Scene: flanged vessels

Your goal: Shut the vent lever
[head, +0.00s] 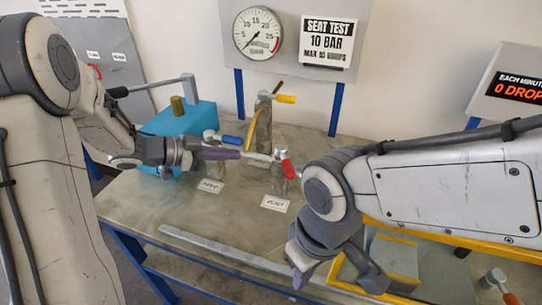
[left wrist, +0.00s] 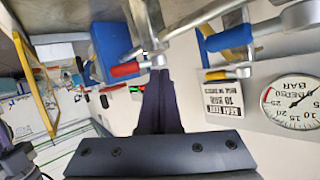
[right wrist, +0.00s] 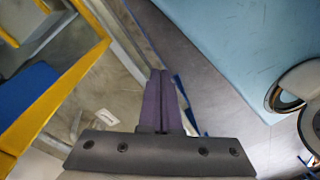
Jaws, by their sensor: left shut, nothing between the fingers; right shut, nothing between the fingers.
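The vent lever (head: 287,168) has a red handle and sits on the valve above the card marked VENT (head: 275,203). In the left wrist view the red handle (left wrist: 125,69) lies just left of my fingertips. My left gripper (head: 238,154) is shut and empty, its purple fingers pointing right toward the valve pipe (head: 258,157), left of the red handle. Whether they touch the valve is unclear. My right gripper (head: 302,277) is shut and empty, pointing down at the table's front, away from the lever; its fingers also show in the right wrist view (right wrist: 160,75).
A blue-handled lever (head: 232,140) stands just behind my left fingers, and a yellow-handled one (head: 285,98) is farther back. A gauge (head: 258,33) is on the back panel. A yellow-edged tray (head: 400,284) lies near my right gripper.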

